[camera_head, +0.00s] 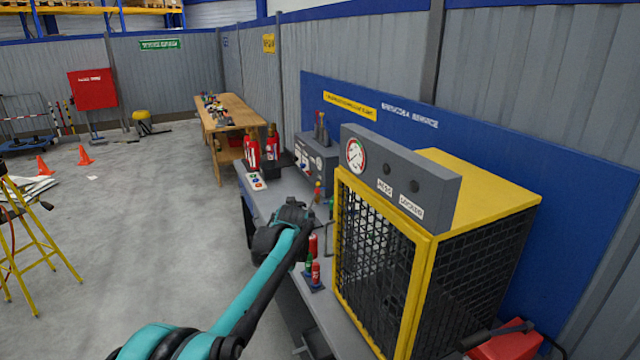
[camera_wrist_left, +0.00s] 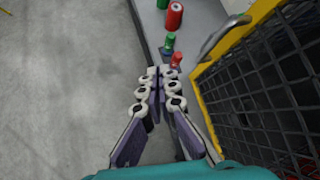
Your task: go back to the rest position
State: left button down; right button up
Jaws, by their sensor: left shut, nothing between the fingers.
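My left arm reaches in from the bottom of the head view. Its left gripper (camera_head: 296,212) is over the front edge of the grey bench (camera_head: 274,205), beside the yellow mesh cage. In the left wrist view the left gripper (camera_wrist_left: 161,74) has its fingertips together with nothing between them. It points along the bench edge, just short of a small green and red item. My right gripper is not in view.
The yellow-framed mesh cage (camera_head: 428,250) stands close on the right, with a handle (camera_wrist_left: 222,35) near my fingers. Small red cylinders (camera_head: 315,272) stand on the bench. A yellow stepladder (camera_head: 35,240) is at left. The grey floor (camera_head: 140,240) between is clear.

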pick_arm(q)
jog(key=s+a+f+n+b, duration=0.1)
jog(key=s+a+n+b, duration=0.2)
jog(key=s+n, duration=0.6)
jog(key=s+a+f+n+b, duration=0.1)
jog(key=s+a+n+b, duration=0.15)
jog(key=s+n, duration=0.7)
jog(key=s+a+f+n+b, duration=0.1)
jog(key=s+f+n, duration=0.3)
jog(key=s, duration=0.5)
jog(key=s+a+f+n+g+b, duration=0.1)
jog(key=s+f+n+b, duration=0.1)
jog(key=s+f+n, duration=0.3)
jog(key=s+a+f+n+b, duration=0.1)
jog(key=s+f+n, duration=0.3)
jog(key=s, duration=0.8)
notch_tip(320, 180, down, 3)
jog(key=shift+s+a+r+g+h+b, duration=0.2)
jog(key=shift+s+g+h+b, duration=0.15)
jog(key=shift+b, duration=0.35)
